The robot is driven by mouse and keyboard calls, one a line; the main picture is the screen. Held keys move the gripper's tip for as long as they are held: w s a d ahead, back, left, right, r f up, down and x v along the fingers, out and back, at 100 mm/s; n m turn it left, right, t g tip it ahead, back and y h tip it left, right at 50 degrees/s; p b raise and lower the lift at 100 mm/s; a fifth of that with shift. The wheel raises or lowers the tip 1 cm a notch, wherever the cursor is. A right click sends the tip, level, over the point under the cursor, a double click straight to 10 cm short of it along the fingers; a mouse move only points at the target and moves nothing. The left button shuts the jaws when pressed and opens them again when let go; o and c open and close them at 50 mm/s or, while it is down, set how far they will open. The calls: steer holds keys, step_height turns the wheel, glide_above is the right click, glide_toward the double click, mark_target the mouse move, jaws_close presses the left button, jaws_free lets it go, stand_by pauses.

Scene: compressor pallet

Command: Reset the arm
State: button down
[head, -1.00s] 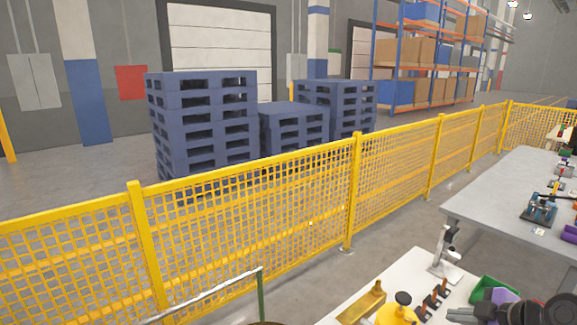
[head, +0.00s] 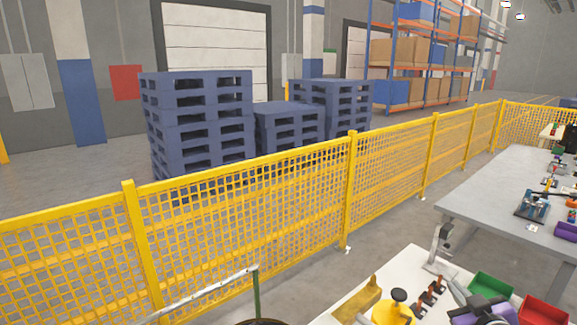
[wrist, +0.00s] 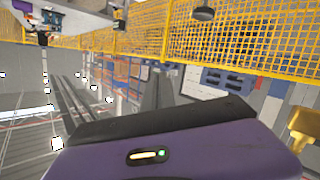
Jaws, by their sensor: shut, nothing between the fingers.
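In the wrist view a broad purple housing with a dark front edge, which I take to be my gripper (wrist: 165,120), fills the lower part. A small slot with a lit indicator is set in it. My gripper is shut and holds nothing; its separate fingertips are hard to make out. In the head view a dark grey part, probably of my arm, shows at the lower right over the white table (head: 415,263).
The white table holds a yellow round-topped part (head: 392,312), a brass-coloured block (head: 357,300), a green bin (head: 492,286) and a red bin (head: 530,312). A grey workbench (head: 500,190) stands beyond. Yellow mesh fence (head: 240,215) separates off blue pallets (head: 200,120) and shelving (head: 420,70).

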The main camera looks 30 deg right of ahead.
steer(key=s+a+f+t+y+b, duration=0.1)
steer(key=s+a+t+y, duration=0.15)
steer(key=a, duration=0.85)
steer(key=s+a+f+n+t+y+b, duration=0.15)
steer(key=s+a, duration=0.25)
steer(key=a, duration=0.8)
steer(key=s+a+f+t+y+b, duration=0.15)
steer(key=s+a, duration=0.25)
steer(key=a, duration=0.7)
steer(key=s+a+f+n+g+y, duration=0.2)
steer(key=s+a+f+y, duration=0.2)
steer(key=s+a, duration=0.2)
steer(key=shift+s+a+y, duration=0.2)
steer(key=shift+s+y, duration=0.1)
steer(key=shift+y, duration=0.05)
steer(key=shift+f+n, duration=0.15)
steer(key=shift+n, duration=0.1)
